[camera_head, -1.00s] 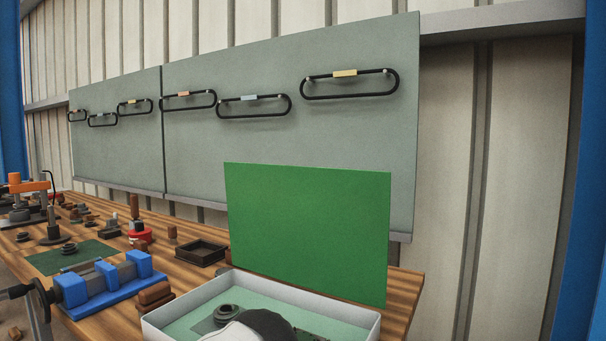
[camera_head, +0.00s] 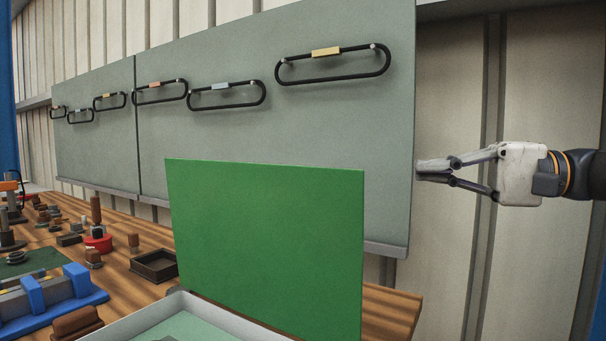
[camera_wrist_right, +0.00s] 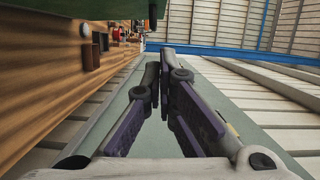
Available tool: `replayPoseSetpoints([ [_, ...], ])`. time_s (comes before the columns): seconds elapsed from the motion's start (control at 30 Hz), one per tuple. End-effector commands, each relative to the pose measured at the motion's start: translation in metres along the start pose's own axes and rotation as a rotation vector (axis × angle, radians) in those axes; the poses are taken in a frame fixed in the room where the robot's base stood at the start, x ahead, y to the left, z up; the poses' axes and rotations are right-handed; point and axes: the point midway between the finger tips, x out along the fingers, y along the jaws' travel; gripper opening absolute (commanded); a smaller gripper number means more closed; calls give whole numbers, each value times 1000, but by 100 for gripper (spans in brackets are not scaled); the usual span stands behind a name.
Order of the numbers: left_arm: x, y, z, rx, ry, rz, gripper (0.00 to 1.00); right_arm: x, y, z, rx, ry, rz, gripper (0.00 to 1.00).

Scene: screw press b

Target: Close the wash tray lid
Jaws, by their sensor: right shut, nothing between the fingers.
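The wash tray's green lid (camera_head: 265,245) stands upright, open, at the back of the white wash tray (camera_head: 150,313). Only the tray's far rim and part of its pale green inside show in the head view. My right gripper (camera_head: 420,170) is shut and empty. It is to the right of the lid and higher than most of it, apart from it, pointing left before the wall panel. In the right wrist view its fingers (camera_wrist_right: 167,55) meet at the tips with nothing between them. A green edge at the top of that view may be the lid. My left gripper is not in view.
The wooden bench (camera_head: 390,310) holds a blue vise (camera_head: 50,295), a dark square tray (camera_head: 153,265), a red round part (camera_head: 98,240) and several small brown blocks to the left. A grey panel (camera_head: 280,120) with black handles stands behind. Space right of the lid looks clear.

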Motion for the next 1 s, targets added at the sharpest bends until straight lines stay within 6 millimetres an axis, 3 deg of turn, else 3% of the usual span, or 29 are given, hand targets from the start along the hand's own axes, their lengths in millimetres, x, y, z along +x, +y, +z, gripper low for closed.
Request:
replayPoseSetpoints([
  [0.13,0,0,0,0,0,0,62,3,-1,1,-1,-2,0,0],
  [0.23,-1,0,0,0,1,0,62,16,-1,1,-1,-3,2,0],
  [0.63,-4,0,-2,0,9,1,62,103,0,1,0,-3,3,0],
  [0.8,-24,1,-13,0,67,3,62,106,-9,30,-9,-2,-3,0],
  [1.0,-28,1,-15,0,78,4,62,110,-2,40,-4,0,1,0],
])
